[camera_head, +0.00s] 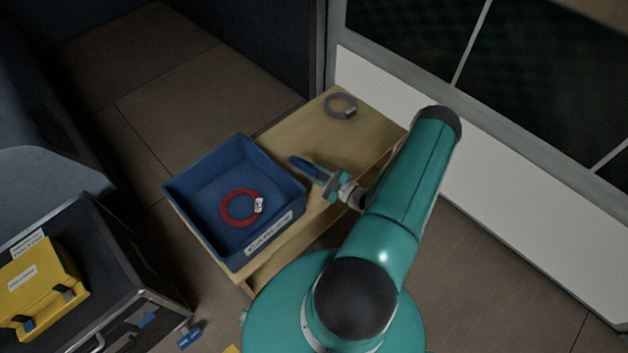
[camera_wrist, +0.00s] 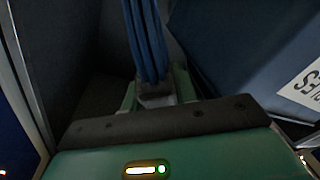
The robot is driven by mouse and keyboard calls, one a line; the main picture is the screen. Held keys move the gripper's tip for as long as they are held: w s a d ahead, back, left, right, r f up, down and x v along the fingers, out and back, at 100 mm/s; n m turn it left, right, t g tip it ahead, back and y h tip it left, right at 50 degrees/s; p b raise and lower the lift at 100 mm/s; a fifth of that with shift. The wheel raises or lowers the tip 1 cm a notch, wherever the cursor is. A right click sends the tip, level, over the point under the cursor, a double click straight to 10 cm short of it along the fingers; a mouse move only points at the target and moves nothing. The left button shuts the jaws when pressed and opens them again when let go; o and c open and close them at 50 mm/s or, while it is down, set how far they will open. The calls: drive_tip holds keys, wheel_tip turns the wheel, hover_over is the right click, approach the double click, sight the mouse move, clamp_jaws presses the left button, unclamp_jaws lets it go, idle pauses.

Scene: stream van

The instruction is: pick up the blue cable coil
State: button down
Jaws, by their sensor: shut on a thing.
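The blue cable coil (camera_head: 304,165) is held in my gripper (camera_head: 331,184), just right of the blue bin and above the wooden bench. In the wrist view the coil (camera_wrist: 147,40) shows as a bundle of blue strands rising from between the fingers of my gripper (camera_wrist: 158,90). The gripper is shut on it. The lower part of the coil is hidden by the fingers.
A blue bin (camera_head: 177,197) labelled for cables stands on the wooden bench (camera_head: 372,135) with a red coil (camera_head: 240,207) inside. A grey coil (camera_head: 341,106) lies at the bench's far end. A black case with a yellow box (camera_head: 38,285) is at lower left.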

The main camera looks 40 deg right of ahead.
drive_tip(key=d, duration=1.7)
drive_tip(key=shift+w+d, duration=0.3)
